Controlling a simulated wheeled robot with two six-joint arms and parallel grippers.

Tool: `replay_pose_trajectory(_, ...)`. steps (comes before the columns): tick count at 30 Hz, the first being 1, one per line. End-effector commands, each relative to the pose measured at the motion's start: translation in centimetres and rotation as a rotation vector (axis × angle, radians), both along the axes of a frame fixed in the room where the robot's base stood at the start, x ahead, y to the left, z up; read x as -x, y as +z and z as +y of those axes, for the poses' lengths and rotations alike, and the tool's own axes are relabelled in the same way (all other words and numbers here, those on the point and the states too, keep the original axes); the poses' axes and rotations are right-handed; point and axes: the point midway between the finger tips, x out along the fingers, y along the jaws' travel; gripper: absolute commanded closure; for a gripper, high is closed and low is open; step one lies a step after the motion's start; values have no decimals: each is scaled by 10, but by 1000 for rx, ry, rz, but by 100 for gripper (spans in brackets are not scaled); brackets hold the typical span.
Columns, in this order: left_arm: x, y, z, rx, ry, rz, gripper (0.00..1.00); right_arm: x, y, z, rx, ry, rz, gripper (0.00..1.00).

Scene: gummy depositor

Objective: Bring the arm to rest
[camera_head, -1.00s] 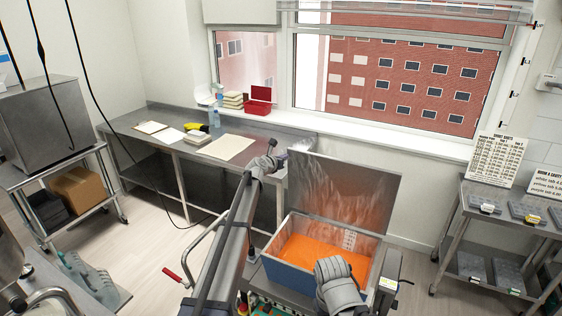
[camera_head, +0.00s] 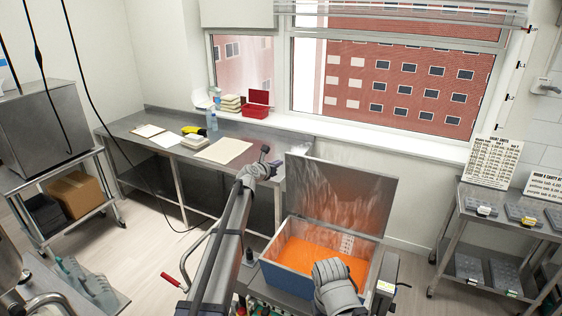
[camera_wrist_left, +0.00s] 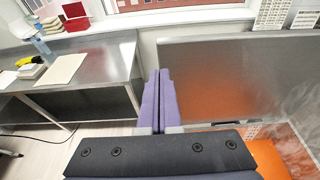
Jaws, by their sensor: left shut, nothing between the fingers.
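My left arm reaches up from the bottom middle of the head view. Its gripper (camera_head: 277,166) is above the space between the steel bench and the orange-filled box, with nothing held. In the left wrist view its two purple fingers (camera_wrist_left: 160,100) lie together, shut and empty. The steel box (camera_head: 285,281) holds orange material, and its lid (camera_head: 340,195) stands open behind it. The wrist view shows the lid (camera_wrist_left: 225,85) to the right of the fingers. A grey rounded part of my own body covers the box's front edge; my right gripper is not visible.
A steel rack (camera_head: 470,225) with grey trays stands at right. A cart (camera_head: 50,175) with a steel cabinet stands at left. Floor (camera_head: 150,260) is open between.

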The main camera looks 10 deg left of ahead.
Motion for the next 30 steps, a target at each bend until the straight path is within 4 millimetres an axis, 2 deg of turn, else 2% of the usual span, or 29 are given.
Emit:
replay_pose_trajectory(1,12,5,3,1,1,0,100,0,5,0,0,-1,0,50)
replay_pose_trajectory(3,22,8,6,0,1,0,100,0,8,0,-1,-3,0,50)
replay_pose_trajectory(9,34,11,10,-1,0,-1,100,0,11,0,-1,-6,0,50)
replay_pose_trajectory(11,36,8,8,-9,-7,0,100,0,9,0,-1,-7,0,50)
replay_pose_trajectory(14,50,-7,-8,-89,-63,4,100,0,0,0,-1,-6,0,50)
replay_pose_trajectory(17,82,-40,-41,-274,-197,6,100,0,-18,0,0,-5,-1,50)
replay_pose_trajectory(21,149,-101,-93,-634,-486,-5,100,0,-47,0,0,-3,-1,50)
replay_pose_trajectory(23,180,-127,-110,-787,-623,-19,100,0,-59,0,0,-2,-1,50)
replay_pose_trajectory(24,202,-144,-120,-888,-719,-29,100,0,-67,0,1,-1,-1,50)
replay_pose_trajectory(26,236,-171,-133,-1034,-868,-50,100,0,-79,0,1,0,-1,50)
replay_pose_trajectory(30,318,-230,-148,-1351,-1249,-119,100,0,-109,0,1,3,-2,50)
